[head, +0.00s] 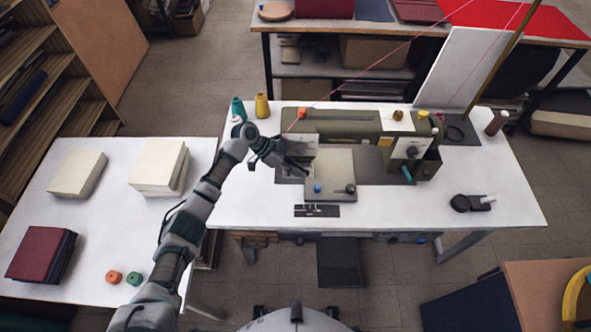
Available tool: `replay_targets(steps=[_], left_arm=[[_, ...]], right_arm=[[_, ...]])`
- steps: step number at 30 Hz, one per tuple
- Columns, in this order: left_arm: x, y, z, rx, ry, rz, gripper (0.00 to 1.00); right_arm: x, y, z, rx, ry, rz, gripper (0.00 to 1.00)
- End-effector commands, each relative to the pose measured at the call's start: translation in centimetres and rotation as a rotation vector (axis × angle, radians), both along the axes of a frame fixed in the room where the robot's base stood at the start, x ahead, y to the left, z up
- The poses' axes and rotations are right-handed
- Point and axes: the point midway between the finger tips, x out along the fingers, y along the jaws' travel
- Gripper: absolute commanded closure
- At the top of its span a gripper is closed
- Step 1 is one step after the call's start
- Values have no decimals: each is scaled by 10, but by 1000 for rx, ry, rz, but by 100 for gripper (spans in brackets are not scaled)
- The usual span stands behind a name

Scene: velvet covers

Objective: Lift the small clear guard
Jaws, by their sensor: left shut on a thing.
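A green sewing machine (335,122) stands on the white table, with a pale plate (333,165) in front of its arm. My left gripper (303,170) reaches in from the left, over the dark left edge of that plate. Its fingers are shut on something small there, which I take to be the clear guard. The guard's outline is too faint and small to make out, and the fingers partly cover it. I cannot tell whether it touches the surface below. My right gripper is not in view.
A blue knob (317,188) and a dark knob (350,188) are close to the gripper. Teal (238,108) and yellow (262,105) thread cones stand behind the arm. A black object (470,203) lies at right. The table's front right is mostly clear.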

Motion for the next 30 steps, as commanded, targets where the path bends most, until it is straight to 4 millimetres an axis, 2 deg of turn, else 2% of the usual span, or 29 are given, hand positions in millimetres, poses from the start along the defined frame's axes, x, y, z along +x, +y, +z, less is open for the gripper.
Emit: replay_targets(steps=[9, 10, 12, 13, 23, 26, 30], left_arm=[[2, 1, 0, 2, -3, 7, 100], [2, 1, -1, 2, -4, 6, 85], [2, 1, -1, 2, -3, 5, 68], [2, 1, -1, 2, -3, 5, 65], [0, 2, 2, 1, -3, 3, 65], [2, 10, 10, 1, -4, 4, 65], [6, 31, 29, 2, -5, 5, 65]], right_arm=[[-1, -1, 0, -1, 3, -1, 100], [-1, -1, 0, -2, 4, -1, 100], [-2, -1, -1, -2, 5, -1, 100], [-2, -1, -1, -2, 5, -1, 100], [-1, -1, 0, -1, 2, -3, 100], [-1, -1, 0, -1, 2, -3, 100], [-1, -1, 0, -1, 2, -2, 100]])
